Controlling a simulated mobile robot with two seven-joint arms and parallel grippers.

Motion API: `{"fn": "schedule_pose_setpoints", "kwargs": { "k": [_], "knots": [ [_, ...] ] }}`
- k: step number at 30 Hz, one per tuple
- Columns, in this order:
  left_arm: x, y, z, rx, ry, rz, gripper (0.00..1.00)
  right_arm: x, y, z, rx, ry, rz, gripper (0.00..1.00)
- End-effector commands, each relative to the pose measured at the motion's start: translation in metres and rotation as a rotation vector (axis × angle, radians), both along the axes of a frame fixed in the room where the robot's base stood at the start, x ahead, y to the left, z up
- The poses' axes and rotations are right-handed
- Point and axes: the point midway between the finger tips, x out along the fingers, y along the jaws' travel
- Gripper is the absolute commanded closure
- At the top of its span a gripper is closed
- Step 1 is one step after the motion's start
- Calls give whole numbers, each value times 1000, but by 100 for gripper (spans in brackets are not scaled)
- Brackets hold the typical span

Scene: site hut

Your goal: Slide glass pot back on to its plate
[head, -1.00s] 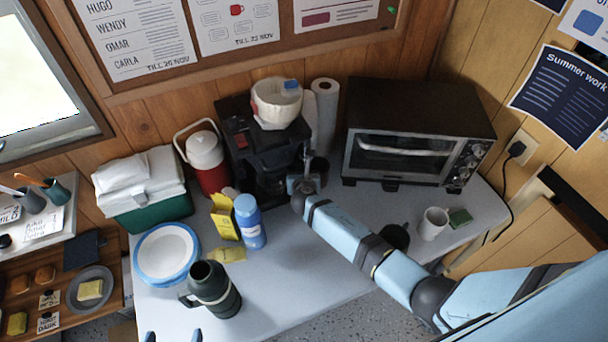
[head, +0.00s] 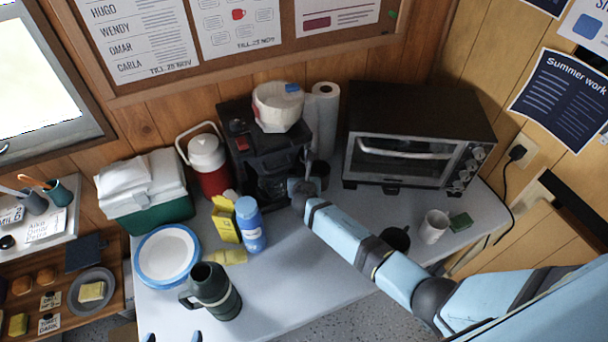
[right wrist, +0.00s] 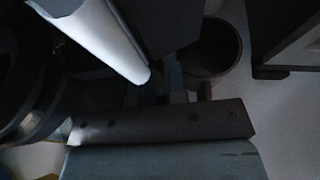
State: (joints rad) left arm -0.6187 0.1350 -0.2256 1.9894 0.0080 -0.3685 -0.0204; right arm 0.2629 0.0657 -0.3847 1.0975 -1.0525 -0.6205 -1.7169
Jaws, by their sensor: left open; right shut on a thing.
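The glass pot (head: 272,182) sits low in the black coffee maker (head: 240,150), dark and partly hidden by the machine and my right gripper. My right gripper (head: 298,186) is at the pot's right side, shut on what looks like its handle.
A white filter packet (head: 278,108) tops the machine. A paper roll (head: 325,118) and toaster oven (head: 410,140) stand to the right. A blue bottle (head: 250,225), yellow carton (head: 225,218) and dark green flask (head: 212,290) stand in front. The front middle table (head: 290,275) is clear.

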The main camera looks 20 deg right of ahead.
Motion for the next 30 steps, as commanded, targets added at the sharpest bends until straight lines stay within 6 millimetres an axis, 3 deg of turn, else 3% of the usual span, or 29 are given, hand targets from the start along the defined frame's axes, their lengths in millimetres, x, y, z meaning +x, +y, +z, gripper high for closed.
{"fn": "schedule_pose_setpoints", "kwargs": {
  "k": [1,30],
  "knots": [
    [0,0,0,0,0,0,0,10,-1,13,-2,-20,3,100],
    [0,0,-9,0,1,0,0,9,1,-3,-2,-13,6,100]
  ]
}}
